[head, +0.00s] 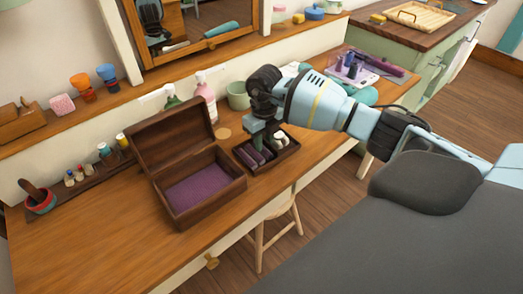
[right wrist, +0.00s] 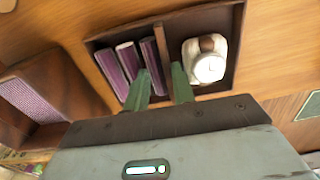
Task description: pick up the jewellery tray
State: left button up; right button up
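The jewellery tray (head: 285,158) is a small dark wooden tray on the desk, right of an open wooden box. In the right wrist view, the tray (right wrist: 236,50) shows purple padded rolls (right wrist: 128,62) on one side of a divider (right wrist: 161,55). A whitish item with a round top (right wrist: 207,62) sits on the other side. My right gripper (head: 264,145) points down over the tray. In the wrist view its green fingers (right wrist: 161,80) are apart, one on each side of the divider, with gaps visible. My left gripper is out of view.
The open box (head: 225,189) with purple lining stands close left of the tray. A green cup (head: 238,96) and pink bottle (head: 206,95) stand behind. Bare desk (head: 110,235) lies at the front left. A stool (head: 278,225) stands below.

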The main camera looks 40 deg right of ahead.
grip_shut()
jog(key=shift+r, duration=0.1)
